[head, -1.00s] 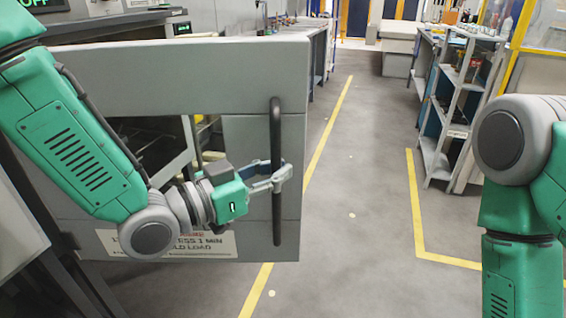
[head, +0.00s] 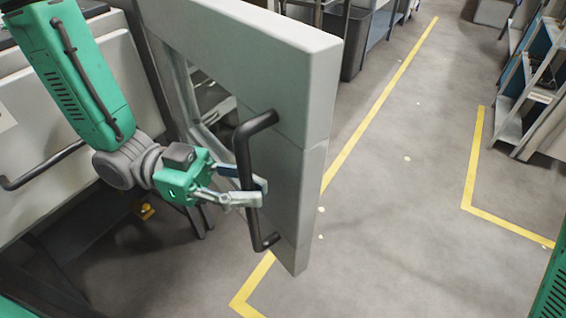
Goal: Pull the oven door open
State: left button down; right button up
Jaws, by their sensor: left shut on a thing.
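The oven door (head: 240,45) is a thick grey slab with a window, swung out from the oven and seen at a steep angle. Its black bar handle (head: 243,150) stands upright near the free edge. My left gripper (head: 258,192) is shut around the lower half of the handle. My left arm reaches in from the left, in front of the oven front. The door's hinge side is mostly hidden behind the arm and the door itself. My right gripper is out of view; only a bit of green arm shows at the lower right edge.
Another grey panel with a dark handle (head: 40,170) is at the left. Yellow floor lines (head: 380,95) run past the door's free edge. A shelf rack (head: 525,80) stands at the upper right. The grey floor between the door and the rack is clear.

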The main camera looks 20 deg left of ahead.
pick_arm(q)
jog(key=shift+s+a, duration=0.3)
jog(key=shift+a, duration=0.15)
jog(key=c, duration=1.5)
grip_release()
jog(key=shift+a, duration=0.15)
jog(key=a, duration=1.2)
jog(key=shift+a+f, duration=0.1)
